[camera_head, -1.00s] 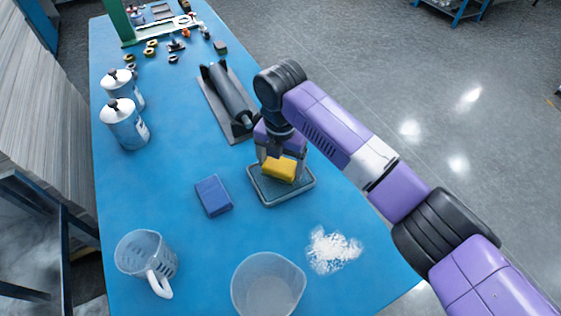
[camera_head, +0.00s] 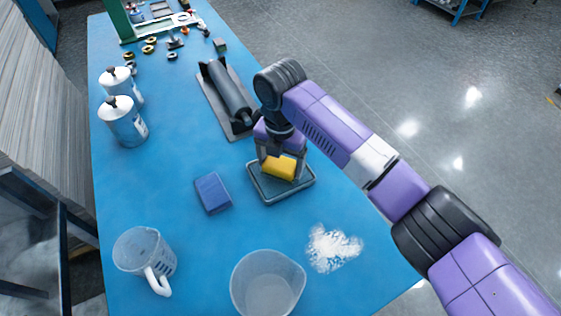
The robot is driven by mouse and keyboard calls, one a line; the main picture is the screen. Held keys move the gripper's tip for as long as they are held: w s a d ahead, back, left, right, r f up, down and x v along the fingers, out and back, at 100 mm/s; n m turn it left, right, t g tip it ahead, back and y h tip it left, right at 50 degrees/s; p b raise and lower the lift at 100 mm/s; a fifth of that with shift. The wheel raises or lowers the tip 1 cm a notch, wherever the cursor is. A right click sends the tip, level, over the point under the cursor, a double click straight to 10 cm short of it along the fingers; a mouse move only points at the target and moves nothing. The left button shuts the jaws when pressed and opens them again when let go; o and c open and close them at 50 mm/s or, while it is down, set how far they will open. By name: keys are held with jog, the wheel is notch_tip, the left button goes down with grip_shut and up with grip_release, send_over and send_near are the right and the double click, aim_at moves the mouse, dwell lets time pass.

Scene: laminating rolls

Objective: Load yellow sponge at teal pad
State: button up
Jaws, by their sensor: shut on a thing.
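The yellow sponge (camera_head: 279,168) is in the jaws of my gripper (camera_head: 280,163), which is shut on it. The sponge is over the teal pad in a shallow grey-rimmed tray (camera_head: 282,199). I cannot tell whether the sponge touches the pad. The arm comes in from the right and hides part of the tray's far side. A blue sponge-like block (camera_head: 213,193) lies on the blue table to the left of the tray.
A dark roller on a plate (camera_head: 229,98) lies behind the tray. White granules (camera_head: 333,248) are spread at the front right. A clear beaker (camera_head: 268,285) and a measuring jug (camera_head: 146,257) stand in front. Two metal canisters (camera_head: 124,124) stand at the left.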

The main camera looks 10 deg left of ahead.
aim_at(281, 162)
jog(key=shift+f, duration=0.55)
dwell(1.4)
jog(key=shift+r+p, duration=2.75)
jog(key=shift+r, duration=0.9)
